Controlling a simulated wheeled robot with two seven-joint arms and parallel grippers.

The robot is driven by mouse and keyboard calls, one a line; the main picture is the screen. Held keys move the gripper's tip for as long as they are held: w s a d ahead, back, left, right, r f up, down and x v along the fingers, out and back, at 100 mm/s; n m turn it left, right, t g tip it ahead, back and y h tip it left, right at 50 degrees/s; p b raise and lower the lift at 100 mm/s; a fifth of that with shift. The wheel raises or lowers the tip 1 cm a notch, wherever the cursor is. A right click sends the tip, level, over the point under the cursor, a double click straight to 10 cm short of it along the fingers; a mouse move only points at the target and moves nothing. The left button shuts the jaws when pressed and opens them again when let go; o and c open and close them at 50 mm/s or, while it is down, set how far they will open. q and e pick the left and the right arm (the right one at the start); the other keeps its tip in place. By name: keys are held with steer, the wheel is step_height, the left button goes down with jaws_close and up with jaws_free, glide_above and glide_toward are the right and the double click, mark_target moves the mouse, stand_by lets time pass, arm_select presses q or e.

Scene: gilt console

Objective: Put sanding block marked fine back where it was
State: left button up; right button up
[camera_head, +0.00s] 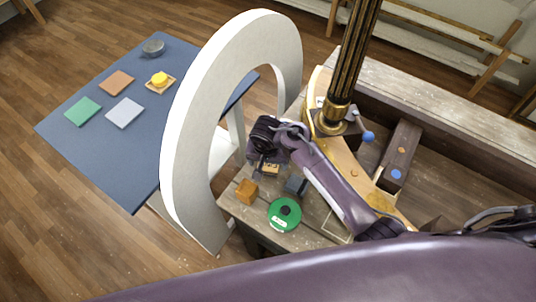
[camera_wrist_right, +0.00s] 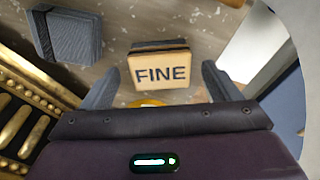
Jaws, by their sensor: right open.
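The sanding block marked FINE (camera_wrist_right: 161,66) is a tan wooden block with a dark top edge, lying on the workbench. Its lettered face is toward the right wrist camera. In the head view a small tan part of it (camera_head: 270,169) shows below my right wrist. My right gripper (camera_wrist_right: 160,84) is open, with its two grey fingers apart to either side of the block's near side. I see no grip on it. In the head view the right gripper (camera_head: 263,166) is partly hidden by its own wrist. My left gripper is not in view.
A dark grey block (camera_head: 296,185), an orange-brown block (camera_head: 246,191) and a green disc (camera_head: 285,214) sit close by on the bench. A white arch (camera_head: 185,130) stands left, before a blue table (camera_head: 135,165). A gilt column (camera_head: 352,65) rises behind.

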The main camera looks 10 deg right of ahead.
mark_target(267, 170)
step_height(267, 170, up, 11)
steer(key=s+b, duration=0.1)
steer(key=shift+s+a, duration=0.15)
stand_by(0.5)
